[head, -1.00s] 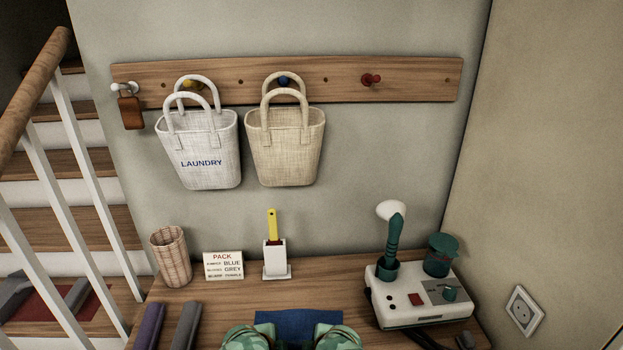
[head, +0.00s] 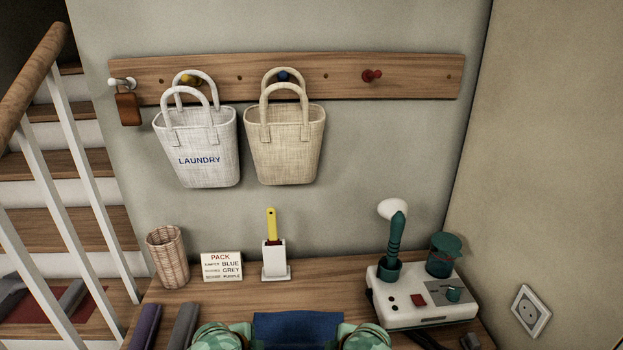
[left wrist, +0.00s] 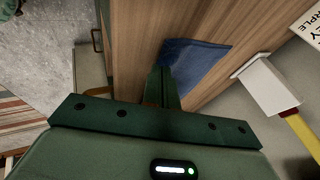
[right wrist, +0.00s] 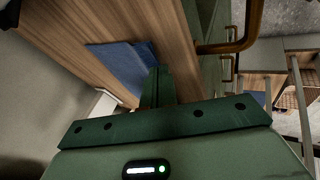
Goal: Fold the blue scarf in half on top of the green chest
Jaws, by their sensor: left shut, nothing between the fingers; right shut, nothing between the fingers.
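The blue scarf (head: 298,328) lies on the wooden top (head: 215,300) of the chest, partly below the head view's lower edge. It also shows in the left wrist view (left wrist: 200,65) and the right wrist view (right wrist: 120,62). The chest's green front (right wrist: 208,20) shows in the right wrist view. My left gripper (left wrist: 163,72) is shut and empty, its tips at the scarf's near edge in the picture. My right gripper (right wrist: 158,74) is shut and empty at the scarf's opposite end. I cannot tell whether either touches the cloth. Part of the scarf is hidden behind the fingers.
Behind the scarf stand a wicker cup (head: 168,257), a PACK card (head: 222,266) and a white holder with a yellow-handled brush (head: 274,260). A white device (head: 420,300) stands to the right. Purple (head: 143,327) and grey (head: 183,326) rolls lie left. Bags hang above.

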